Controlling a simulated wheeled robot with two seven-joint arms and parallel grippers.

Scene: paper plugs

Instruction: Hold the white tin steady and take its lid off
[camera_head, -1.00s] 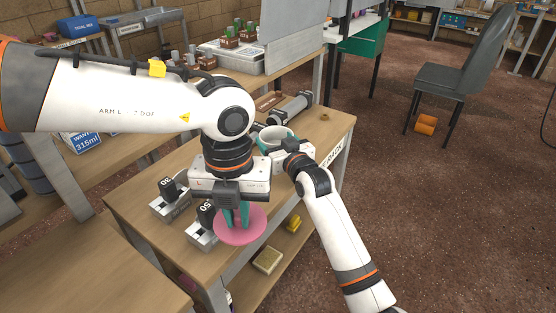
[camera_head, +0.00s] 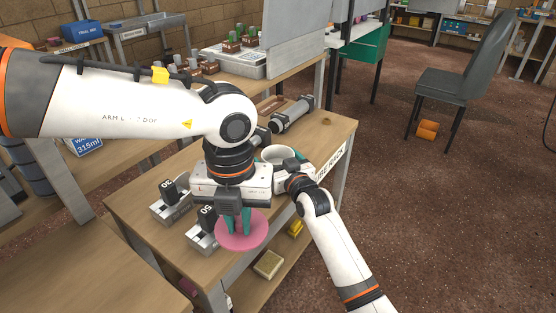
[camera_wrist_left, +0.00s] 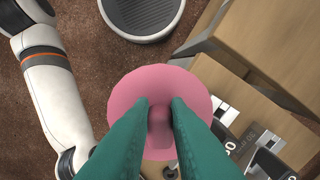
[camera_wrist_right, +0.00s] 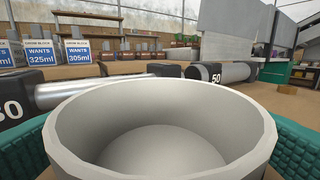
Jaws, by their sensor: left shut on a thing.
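The pink lid (camera_head: 241,231) is a round disc with a knob, clear of the tin. It also shows in the left wrist view (camera_wrist_left: 190,90). My left gripper (camera_wrist_left: 160,103) is shut on the lid's knob, with a teal finger on each side of it. The white tin (camera_head: 279,149) is upright and open at the top. The right wrist view looks into its empty-looking inside (camera_wrist_right: 160,150). My right gripper (camera_head: 290,163) has its teal fingers on opposite sides of the tin, seemingly against its wall. Its fingertips are mostly hidden.
Two grey blocks with black weights, one (camera_head: 171,203) and another (camera_head: 205,231), stand on the wooden table (camera_head: 150,177) close to the lid. A grey cylinder (camera_head: 291,115) lies behind the tin. A yellow sponge-like block (camera_head: 268,264) is on the shelf below.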

